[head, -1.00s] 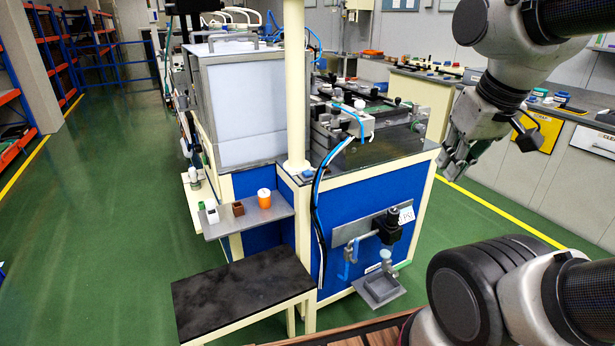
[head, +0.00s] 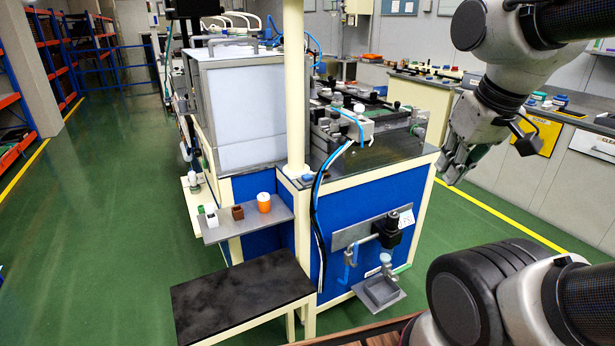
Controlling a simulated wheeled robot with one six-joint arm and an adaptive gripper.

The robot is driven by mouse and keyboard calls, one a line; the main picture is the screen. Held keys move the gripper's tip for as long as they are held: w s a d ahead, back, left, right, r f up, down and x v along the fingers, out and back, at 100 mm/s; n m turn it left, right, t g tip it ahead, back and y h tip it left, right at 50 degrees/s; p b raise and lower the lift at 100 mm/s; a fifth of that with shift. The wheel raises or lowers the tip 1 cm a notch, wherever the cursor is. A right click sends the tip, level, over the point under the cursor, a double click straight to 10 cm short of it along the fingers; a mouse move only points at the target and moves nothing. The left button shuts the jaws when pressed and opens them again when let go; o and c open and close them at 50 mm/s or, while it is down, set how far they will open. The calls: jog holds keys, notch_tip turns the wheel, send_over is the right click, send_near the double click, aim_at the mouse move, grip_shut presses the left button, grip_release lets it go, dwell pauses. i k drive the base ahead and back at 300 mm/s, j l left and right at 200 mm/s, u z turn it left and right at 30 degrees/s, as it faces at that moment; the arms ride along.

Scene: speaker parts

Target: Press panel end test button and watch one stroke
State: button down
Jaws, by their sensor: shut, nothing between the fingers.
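The blue-and-cream machine (head: 365,210) stands in the middle of the head view with dark fixture parts and a white block (head: 355,126) on its top. A small blue part (head: 308,177) sits on the front corner of its frame, by the cream post; I cannot tell whether it is the test button. A black box (head: 390,230) is on the metal bracket of the front panel. My gripper (head: 452,173) is shut and empty, pointing down just off the machine's right edge, apart from the blue part and the bracket.
A dark-topped bench (head: 240,295) stands in front of the machine. A grey shelf (head: 245,222) holds an orange cup (head: 264,202) and small boxes. A grey tray (head: 378,290) juts out low at the front. Green floor is free at the left.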

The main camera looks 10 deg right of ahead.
aim_at(306, 177)
jog(key=j+z, duration=0.35)
jog(key=j, duration=0.5)
jog(key=j+z, duration=0.35)
jog(key=j, duration=0.5)
